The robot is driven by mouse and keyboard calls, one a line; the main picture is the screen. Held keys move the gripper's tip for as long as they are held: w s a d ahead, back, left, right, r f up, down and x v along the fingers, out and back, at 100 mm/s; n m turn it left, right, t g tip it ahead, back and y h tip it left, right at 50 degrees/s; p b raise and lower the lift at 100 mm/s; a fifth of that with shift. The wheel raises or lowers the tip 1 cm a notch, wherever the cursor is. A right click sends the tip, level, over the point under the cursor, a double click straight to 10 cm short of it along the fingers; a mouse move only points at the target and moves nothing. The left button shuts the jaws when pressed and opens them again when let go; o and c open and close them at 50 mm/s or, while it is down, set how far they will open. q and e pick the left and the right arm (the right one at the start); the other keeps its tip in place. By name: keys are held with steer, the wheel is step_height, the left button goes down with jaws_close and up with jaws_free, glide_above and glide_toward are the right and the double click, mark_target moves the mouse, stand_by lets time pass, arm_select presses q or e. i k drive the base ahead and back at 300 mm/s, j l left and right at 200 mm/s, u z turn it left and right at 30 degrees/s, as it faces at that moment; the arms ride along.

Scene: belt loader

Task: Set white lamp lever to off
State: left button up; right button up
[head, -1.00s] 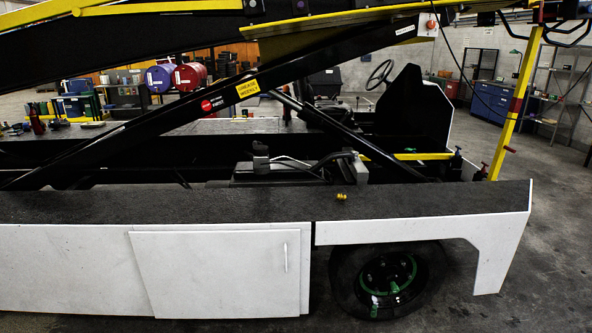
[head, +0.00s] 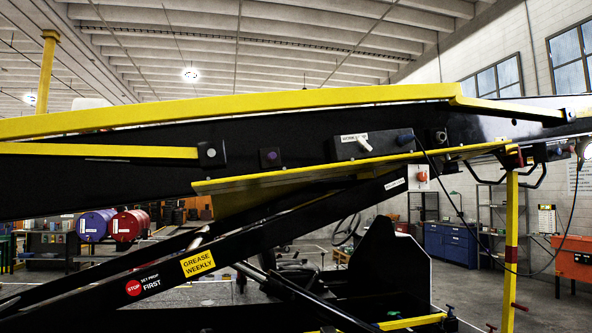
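A small white lever (head: 363,143) sticks out of a dark control box (head: 345,148) on the side of the black boom, right of the picture's middle. A white label (head: 354,137) sits beside the lever, its print too small to read surely. The lever looks tilted, but I cannot tell which position it is set to. A round lamp (head: 583,148) glows white at the far right edge, below the boom. Neither of my grippers is in view.
The boom's yellow rail (head: 230,112) runs above the box, and a yellow ledge (head: 350,166) juts out below it. A dark blue knob (head: 405,136) is right of the lever. A purple button (head: 270,157) is to the left. A black cable (head: 437,178) hangs below.

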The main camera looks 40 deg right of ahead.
mark_target(368, 148)
steer(key=i+j+z, duration=0.1)
steer(key=i, duration=0.2)
steer(key=i+j+z, duration=0.1)
steer(key=i, duration=0.25)
steer(key=i+j+z, duration=0.1)
steer(key=z, duration=0.3)
steer(key=j+z, duration=0.25)
steer(key=z, duration=0.15)
steer(key=i+j+z, duration=0.1)
steer(key=j+z, duration=0.15)
steer(key=z, duration=0.15)
steer(key=j+z, duration=0.25)
steer(key=z, duration=0.15)
steer(key=j+z, duration=0.3)
steer(key=k+j+z, duration=0.25)
steer(key=i+l+z, duration=0.1)
steer(key=i+l, duration=0.3)
steer(key=i+l+z, duration=0.15)
steer(key=i+l, duration=0.15)
steer(key=i, duration=0.15)
steer(key=i+l+z, duration=0.1)
steer(key=i+l, duration=0.2)
steer(key=i+l+z, duration=0.15)
steer(key=i, duration=0.4)
steer(key=i+l+z, duration=0.1)
steer(key=i+l, duration=0.25)
steer(key=i, duration=0.15)
